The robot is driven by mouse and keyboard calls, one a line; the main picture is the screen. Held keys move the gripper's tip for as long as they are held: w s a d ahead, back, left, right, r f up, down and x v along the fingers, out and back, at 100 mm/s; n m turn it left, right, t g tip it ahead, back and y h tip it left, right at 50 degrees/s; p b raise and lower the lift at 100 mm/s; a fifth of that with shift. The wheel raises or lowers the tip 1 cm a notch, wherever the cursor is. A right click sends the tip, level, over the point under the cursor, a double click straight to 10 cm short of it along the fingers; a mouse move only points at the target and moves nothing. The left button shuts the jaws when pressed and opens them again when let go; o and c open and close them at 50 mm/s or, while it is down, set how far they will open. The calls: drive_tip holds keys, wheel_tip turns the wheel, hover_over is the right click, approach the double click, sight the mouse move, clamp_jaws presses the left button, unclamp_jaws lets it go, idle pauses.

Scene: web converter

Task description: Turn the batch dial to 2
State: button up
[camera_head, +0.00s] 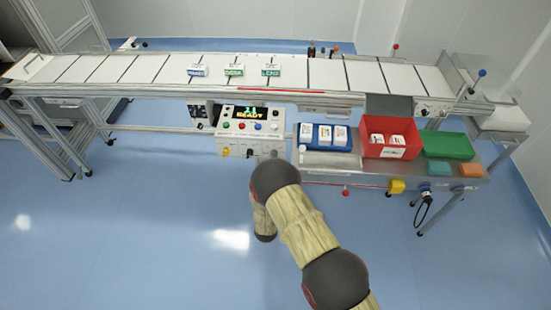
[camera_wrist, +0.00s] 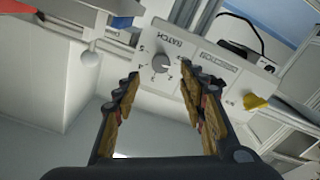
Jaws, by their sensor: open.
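The batch dial (camera_wrist: 160,67) is a small grey round knob on a pale panel, with the word BATCH and a ring of numbers printed around it. The panel appears rotated in the wrist view. I cannot tell for sure which number the dial marks. My gripper (camera_wrist: 160,82) is open and empty, with one finger on each side of the dial in the picture. No contact with the dial is visible. In the head view the control panel (camera_head: 248,127) sits below the conveyor, and my arm hides the gripper.
A yellow switch (camera_wrist: 255,101) stands on the same panel, right of the dial in the wrist view. The panel's screen (camera_head: 251,113) reads READY. A blue tray (camera_head: 326,145), a red bin (camera_head: 375,151) and a green tray (camera_head: 447,145) lie to the right. The floor in front is clear.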

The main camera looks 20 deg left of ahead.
sight(274, 154)
drive_tip(key=b+x, duration=0.1)
drive_tip(key=x, duration=0.6)
drive_tip(key=shift+f, duration=0.1)
drive_tip(key=shift+c, duration=0.6)
clamp_jaws()
